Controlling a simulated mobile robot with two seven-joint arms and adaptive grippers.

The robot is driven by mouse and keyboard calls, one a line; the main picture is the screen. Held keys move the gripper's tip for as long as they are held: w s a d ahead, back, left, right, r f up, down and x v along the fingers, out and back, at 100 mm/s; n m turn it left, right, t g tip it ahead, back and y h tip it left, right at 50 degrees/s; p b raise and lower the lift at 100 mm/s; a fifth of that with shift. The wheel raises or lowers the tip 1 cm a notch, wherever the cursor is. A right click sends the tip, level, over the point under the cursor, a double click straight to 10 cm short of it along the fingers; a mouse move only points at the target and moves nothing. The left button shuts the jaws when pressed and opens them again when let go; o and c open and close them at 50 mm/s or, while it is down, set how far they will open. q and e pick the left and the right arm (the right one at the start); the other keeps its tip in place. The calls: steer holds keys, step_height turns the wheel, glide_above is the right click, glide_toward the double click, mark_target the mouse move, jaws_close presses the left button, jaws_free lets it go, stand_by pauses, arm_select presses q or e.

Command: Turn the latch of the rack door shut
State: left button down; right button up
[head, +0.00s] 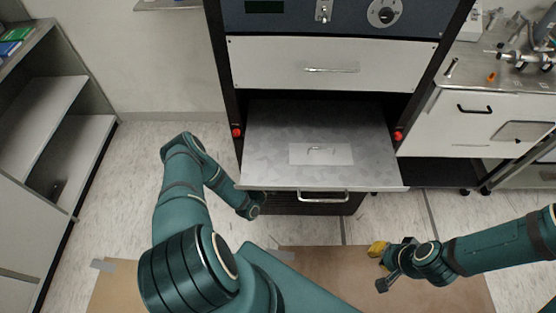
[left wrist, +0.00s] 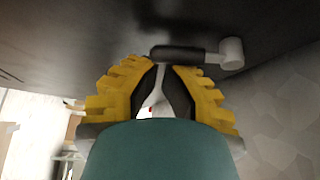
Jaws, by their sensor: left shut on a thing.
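The rack door seems to be the flat grey metal panel (head: 270,135) that sticks out level from the black rack, with a silver handle (head: 323,197) on its front edge. My left arm reaches to the panel's front left corner, and its fingers are hidden there in the head view. In the left wrist view my left gripper (left wrist: 160,72) has yellow ridged fingers closed on what looks like the latch, a dark lever (left wrist: 180,54) with a pale round knob (left wrist: 232,52). My right gripper (head: 378,258) is low at the right, away from the rack; its finger gap is unclear.
A white drawer front (head: 300,65) is above the panel. Red knobs (head: 237,132) sit on the rack posts. A bench with tools (head: 490,75) stands at the right, and a shelf unit (head: 60,130) at the left. The floor (head: 135,165) left of the rack is clear.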

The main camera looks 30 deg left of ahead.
arm_select(q)
steer(key=shift+s+a+f+m+g+p, duration=0.4)
steer(key=shift+a+f+m+g, duration=0.15)
steer(key=shift+m, duration=0.45)
steer(key=shift+a+r, duration=0.1)
steer(key=shift+a, duration=0.05)
